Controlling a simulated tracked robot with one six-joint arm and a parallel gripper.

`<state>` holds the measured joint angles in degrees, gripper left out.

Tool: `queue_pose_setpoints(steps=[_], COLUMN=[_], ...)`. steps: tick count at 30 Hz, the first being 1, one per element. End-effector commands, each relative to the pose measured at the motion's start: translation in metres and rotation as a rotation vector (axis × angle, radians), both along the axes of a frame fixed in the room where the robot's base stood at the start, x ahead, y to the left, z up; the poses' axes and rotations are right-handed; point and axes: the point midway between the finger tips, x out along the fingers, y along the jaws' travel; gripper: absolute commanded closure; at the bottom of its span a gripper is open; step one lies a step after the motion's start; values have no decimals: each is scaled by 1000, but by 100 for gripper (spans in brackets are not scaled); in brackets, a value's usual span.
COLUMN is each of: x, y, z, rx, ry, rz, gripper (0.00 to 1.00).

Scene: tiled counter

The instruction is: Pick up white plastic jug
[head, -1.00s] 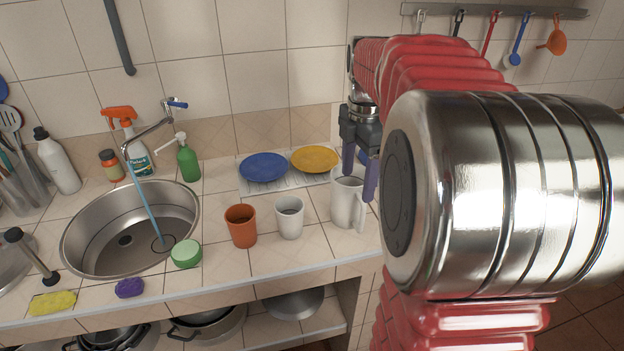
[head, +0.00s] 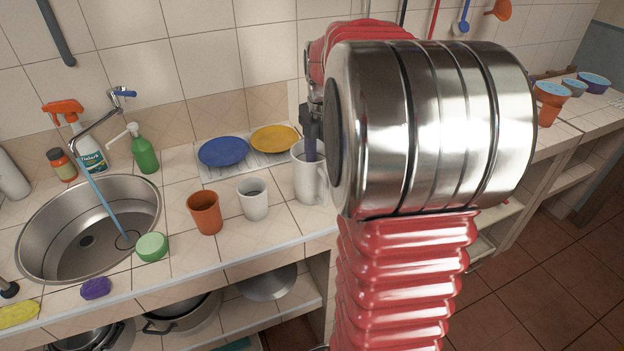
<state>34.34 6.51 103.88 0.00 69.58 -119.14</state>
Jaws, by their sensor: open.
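The white plastic jug (head: 306,182) stands upright on the tiled counter, right of the white cup, with its handle toward the right. My gripper (head: 311,150) is open and points down at the jug's top. One dark finger shows in front of the far wall and reaches the jug's rim area. The other finger is hidden, at least partly, behind my large silver arm joint. I cannot tell whether the finger is inside the jug, beside it or touching it.
A white cup (head: 253,198) and an orange cup (head: 205,212) stand left of the jug. A blue plate (head: 223,151) and a yellow plate (head: 274,138) lie behind. The sink (head: 60,243) is at left. The counter's front edge is close to the jug.

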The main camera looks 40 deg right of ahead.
Motion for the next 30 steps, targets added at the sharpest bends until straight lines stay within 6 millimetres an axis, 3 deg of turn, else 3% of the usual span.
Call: queue_pose_setpoints(steps=[6,20,30], x=[0,0,2], y=[0,1,5], z=[-27,-34,-74], rx=[1,1,1], ry=[1,1,3], rz=[0,0,1], gripper=[33,33,33])
